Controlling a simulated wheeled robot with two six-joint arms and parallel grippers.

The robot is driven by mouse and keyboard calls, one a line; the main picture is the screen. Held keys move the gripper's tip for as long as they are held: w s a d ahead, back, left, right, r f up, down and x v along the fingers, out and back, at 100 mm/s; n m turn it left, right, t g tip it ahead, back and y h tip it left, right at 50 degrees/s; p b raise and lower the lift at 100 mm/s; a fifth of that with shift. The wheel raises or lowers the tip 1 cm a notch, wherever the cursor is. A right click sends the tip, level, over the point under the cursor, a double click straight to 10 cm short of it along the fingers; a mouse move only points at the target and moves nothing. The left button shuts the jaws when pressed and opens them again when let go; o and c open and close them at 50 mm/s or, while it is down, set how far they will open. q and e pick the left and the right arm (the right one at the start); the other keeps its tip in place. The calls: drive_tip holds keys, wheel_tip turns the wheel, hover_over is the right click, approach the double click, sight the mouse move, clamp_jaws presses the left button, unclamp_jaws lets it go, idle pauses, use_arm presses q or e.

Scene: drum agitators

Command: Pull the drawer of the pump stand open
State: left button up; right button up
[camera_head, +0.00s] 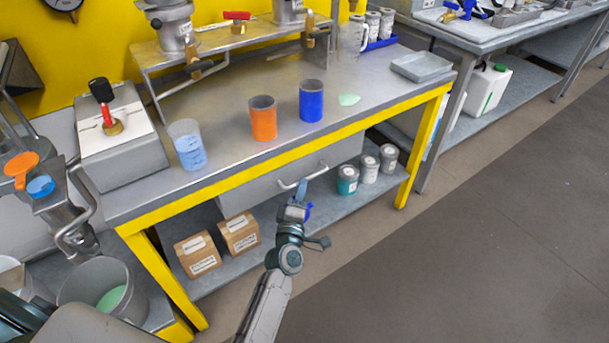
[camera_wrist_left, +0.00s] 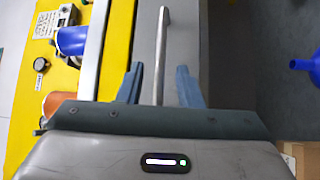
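The grey drawer (camera_head: 250,194) sits under the yellow front edge of the stand's steel top and looks shut. Its pale bar handle (camera_head: 312,176) sticks out from the drawer front; the bar also shows in the left wrist view (camera_wrist_left: 163,40). The bar's near end is hidden behind the gripper body. My right gripper is not in view.
A blue cup (camera_head: 311,101), an orange cup (camera_head: 263,118) and a clear beaker (camera_head: 187,145) stand on the top above. Cartons (camera_head: 198,255) and several small cans (camera_head: 368,168) are on the lower shelf (camera_head: 335,205). The floor (camera_head: 450,260) in front is clear.

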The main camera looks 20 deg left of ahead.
use_arm(q)
drive_tip(key=shift+w+a+r, duration=0.1)
drive_tip(key=shift+w+a, duration=0.05)
drive_tip(key=shift+w, duration=0.9)
drive_tip(key=shift+w+a+r, duration=0.1)
drive_tip(key=shift+w+a, duration=0.05)
drive_tip(key=shift+w, duration=0.85)
drive_tip(key=shift+c, duration=0.4)
clamp_jaws()
